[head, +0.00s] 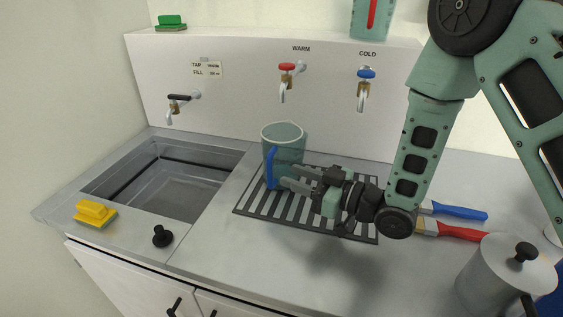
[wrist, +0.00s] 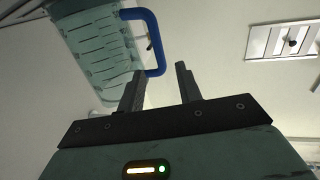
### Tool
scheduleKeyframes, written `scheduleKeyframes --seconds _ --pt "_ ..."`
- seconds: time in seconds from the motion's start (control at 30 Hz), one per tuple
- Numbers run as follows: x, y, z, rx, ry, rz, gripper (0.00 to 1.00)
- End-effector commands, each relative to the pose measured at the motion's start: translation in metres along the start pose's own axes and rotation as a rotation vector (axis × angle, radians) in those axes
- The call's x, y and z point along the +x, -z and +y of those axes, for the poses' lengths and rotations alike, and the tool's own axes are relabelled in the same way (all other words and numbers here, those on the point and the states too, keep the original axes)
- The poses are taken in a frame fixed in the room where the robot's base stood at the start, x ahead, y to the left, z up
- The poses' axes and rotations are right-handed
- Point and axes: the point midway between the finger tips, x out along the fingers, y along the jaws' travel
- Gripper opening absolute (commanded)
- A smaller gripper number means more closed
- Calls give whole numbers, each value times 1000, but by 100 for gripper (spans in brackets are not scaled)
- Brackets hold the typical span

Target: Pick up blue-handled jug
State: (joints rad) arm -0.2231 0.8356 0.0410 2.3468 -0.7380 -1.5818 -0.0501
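The blue-handled jug (head: 287,146) is a clear, teal-tinted measuring jug standing upright on the slatted drain grate (head: 300,214). Its blue handle (head: 271,168) faces the front left in the head view. In the wrist view the jug (wrist: 98,45) is at the upper left, with its blue handle (wrist: 156,45) just beyond the fingertips. My gripper (head: 296,178) is at the jug's front right, close to the handle. In the wrist view its two fingers (wrist: 158,78) stand apart with nothing between them. I cannot tell whether a finger touches the jug.
A sink basin (head: 170,180) lies to the left, with a yellow sponge (head: 95,212) and black knob (head: 162,236) in front. Taps, including a red one (head: 287,72), project behind.

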Motion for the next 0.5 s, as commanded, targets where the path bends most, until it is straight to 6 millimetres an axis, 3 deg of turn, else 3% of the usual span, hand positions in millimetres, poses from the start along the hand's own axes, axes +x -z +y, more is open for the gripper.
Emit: scheduleKeyframes --seconds 0.27,0.5 --pt "25 1 -1 0 2 -1 35" --pt "58 2 -1 -1 2 -1 35"
